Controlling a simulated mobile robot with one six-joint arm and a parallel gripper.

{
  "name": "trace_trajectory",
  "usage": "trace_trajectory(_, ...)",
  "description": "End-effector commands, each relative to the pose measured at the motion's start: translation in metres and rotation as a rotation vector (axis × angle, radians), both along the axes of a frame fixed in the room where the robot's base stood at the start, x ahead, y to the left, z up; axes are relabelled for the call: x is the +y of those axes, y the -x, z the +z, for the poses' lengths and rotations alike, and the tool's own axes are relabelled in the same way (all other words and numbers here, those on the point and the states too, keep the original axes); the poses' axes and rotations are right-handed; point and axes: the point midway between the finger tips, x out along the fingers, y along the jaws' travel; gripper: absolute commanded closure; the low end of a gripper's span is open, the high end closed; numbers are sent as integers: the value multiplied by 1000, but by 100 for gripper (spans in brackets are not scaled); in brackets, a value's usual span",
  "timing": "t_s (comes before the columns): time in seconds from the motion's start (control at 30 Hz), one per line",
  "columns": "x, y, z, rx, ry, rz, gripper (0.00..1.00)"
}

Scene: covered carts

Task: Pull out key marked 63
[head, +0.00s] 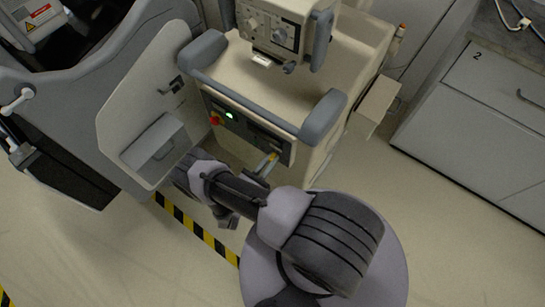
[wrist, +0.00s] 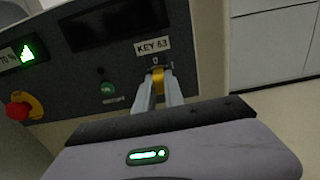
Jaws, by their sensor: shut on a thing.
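The yellow key (wrist: 158,86) sits at the dark control panel (wrist: 120,60) of the cart, just below a white label (wrist: 152,46) that seems to read KEY 63. My gripper (wrist: 157,77) is shut on the key, one finger on each side of it. In the head view the key shows as a small yellow spot (head: 271,157) at the lower right of the panel, with my gripper (head: 265,165) at it. The keyhole is largely hidden behind the fingers and key.
A red knob (wrist: 17,111) and a green button (wrist: 107,89) are on the panel left of the key. The cart's open cover door (head: 150,105) stands to the left. Grey drawers (head: 480,120) are at the right, with clear floor before them.

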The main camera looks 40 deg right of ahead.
Motion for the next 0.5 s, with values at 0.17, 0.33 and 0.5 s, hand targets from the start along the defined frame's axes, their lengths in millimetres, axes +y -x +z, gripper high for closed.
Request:
trace_trajectory(0.17, 4, 1, 0, 0, 0, 1, 100)
trace_trajectory(0.33, 11, 4, 0, 0, 0, 1, 100)
trace_trajectory(0.5, 17, 6, -1, 0, 0, 1, 100)
